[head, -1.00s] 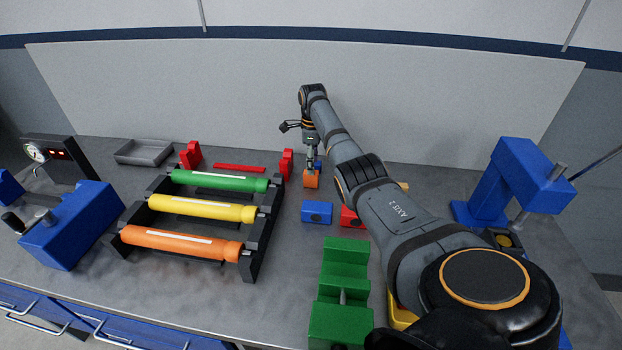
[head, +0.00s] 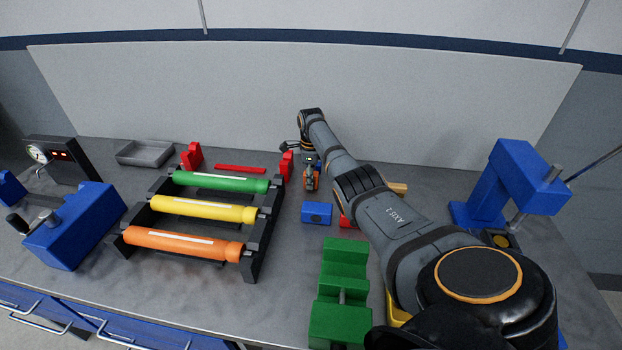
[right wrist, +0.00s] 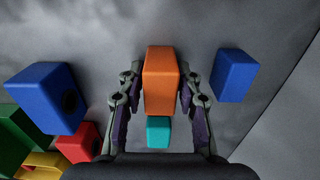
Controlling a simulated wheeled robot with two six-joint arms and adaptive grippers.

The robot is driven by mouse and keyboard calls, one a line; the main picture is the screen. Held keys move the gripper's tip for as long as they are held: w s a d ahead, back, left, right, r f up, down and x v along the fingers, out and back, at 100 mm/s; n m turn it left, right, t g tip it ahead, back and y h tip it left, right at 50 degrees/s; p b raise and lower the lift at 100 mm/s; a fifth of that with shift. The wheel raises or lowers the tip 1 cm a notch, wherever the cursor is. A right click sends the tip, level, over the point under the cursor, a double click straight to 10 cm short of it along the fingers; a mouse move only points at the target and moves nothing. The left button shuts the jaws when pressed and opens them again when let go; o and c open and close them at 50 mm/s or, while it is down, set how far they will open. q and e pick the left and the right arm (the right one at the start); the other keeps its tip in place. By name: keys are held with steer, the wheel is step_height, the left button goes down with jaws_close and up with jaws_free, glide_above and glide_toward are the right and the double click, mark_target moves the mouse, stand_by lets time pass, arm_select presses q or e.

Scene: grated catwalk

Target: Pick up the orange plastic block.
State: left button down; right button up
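The orange block (head: 312,184) stands on the grey bench below my right gripper, partly hidden by it in the head view. In the right wrist view, the orange block (right wrist: 161,85) lies between the two fingers of my right gripper (right wrist: 161,78). The fingers are spread on either side of it, seemingly with narrow gaps; contact is not clear. The right gripper (head: 311,176) is low over the bench in the head view. My left gripper is not in view.
A blue block (head: 317,212) and a partly hidden red block (head: 346,221) are close by. A teal block (right wrist: 158,132) and another blue block (right wrist: 234,75) flank the orange one. A rack with coloured rollers (head: 255,245) stands left, a green stepped piece (head: 345,262) in front.

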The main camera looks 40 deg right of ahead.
jaws_close()
steer(key=shift+r, duration=0.25)
step_height(320, 180, up, 3)
steer(key=shift+f+b, duration=0.15)
steer(key=shift+b, duration=0.15)
steer(key=s+a+r+p, duration=0.8)
steer(key=s+r, duration=0.1)
steer(key=s, duration=0.2)
steer(key=shift+a+r+p, duration=0.25)
steer(key=shift+r+p, duration=0.15)
